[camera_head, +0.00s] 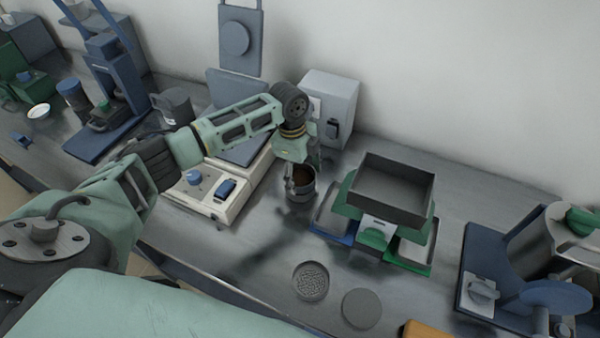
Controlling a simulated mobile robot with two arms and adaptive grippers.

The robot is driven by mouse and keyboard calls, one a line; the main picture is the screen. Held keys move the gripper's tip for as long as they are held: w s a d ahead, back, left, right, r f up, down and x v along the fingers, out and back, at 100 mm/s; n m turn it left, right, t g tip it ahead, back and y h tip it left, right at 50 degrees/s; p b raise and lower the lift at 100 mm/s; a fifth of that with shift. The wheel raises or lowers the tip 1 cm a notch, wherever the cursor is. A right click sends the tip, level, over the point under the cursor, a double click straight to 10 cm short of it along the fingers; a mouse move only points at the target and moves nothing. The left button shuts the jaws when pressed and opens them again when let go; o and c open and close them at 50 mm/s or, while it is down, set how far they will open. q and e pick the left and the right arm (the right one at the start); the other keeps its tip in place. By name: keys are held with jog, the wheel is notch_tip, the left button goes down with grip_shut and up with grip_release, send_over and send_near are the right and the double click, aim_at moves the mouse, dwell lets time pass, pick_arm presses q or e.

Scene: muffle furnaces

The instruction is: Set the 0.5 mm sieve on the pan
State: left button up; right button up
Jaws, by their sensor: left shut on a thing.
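My left gripper (297,178) is shut on the rim of a dark round vessel (301,195) with a brownish inside, which looks like a sieve. No size mark on it can be read. I cannot tell whether it is a single piece or stands on a pan below, nor whether it touches the bench. A shallow round dish (311,283) with a speckled, grainy inside lies on the bench in front. A flat grey disc (361,308) lies to its right; I cannot tell whether it is a lid or a pan. My right gripper is not in view.
A green sample splitter with a dark hopper (391,190) stands right of the gripper. A white balance-like device (218,195) is close on the left, and a grey box (331,105) stands behind. A blue-based drum machine (530,260) is far right. Bare bench (255,250) lies front left.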

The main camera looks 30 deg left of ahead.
pick_arm(q)
jog(key=shift+f, duration=0.35)
dwell(0.4)
jog(key=o, duration=1.6)
jog(key=shift+o, duration=0.3)
jog(key=shift+o, duration=1.3)
jog(key=shift+r+p, duration=3.55)
jog(key=shift+p, duration=0.15)
jog(key=shift+f, duration=0.1)
